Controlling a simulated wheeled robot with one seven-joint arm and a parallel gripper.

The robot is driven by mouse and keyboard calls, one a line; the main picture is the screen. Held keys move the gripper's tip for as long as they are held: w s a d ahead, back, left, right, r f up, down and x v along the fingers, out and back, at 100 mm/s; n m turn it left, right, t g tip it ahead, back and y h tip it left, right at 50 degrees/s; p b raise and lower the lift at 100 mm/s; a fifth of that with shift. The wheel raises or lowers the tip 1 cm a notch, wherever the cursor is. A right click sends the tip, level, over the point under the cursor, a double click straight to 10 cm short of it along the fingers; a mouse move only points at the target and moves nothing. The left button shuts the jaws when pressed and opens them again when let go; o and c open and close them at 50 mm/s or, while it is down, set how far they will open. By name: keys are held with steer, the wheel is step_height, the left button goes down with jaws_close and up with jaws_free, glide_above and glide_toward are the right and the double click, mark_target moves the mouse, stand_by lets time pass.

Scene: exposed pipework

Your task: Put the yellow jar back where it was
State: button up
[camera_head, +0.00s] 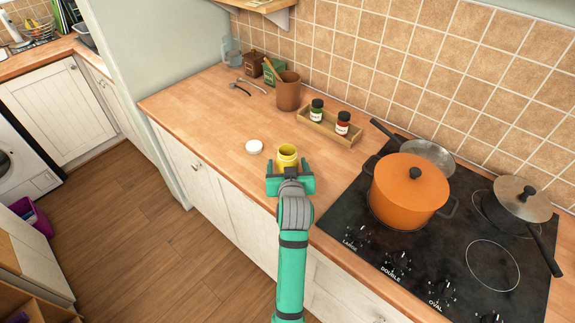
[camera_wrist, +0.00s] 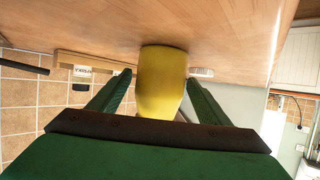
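The yellow jar (camera_head: 287,153) stands on the wooden counter near its front edge, with its top open. It also shows in the wrist view (camera_wrist: 162,82), where the picture is upside down and the jar's base meets the counter. My gripper (camera_head: 289,176) is at the jar's front side, low over the counter. Its fingers (camera_wrist: 158,88) are spread on either side of the jar. A small gap shows at the left finger; the right finger is very close, and I cannot tell whether it touches. A round white lid (camera_head: 254,147) lies on the counter left of the jar.
A wooden rack (camera_head: 330,129) with two spice jars stands behind. A brown utensil pot (camera_head: 288,94), a green box (camera_head: 273,71) and spoons (camera_head: 246,87) are farther back. The hob with an orange pot (camera_head: 408,187) is to the right. The counter's left front is clear.

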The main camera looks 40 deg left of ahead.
steer(key=shift+r, duration=0.2)
steer(key=v, duration=1.2)
steer(key=shift+s+f, duration=0.1)
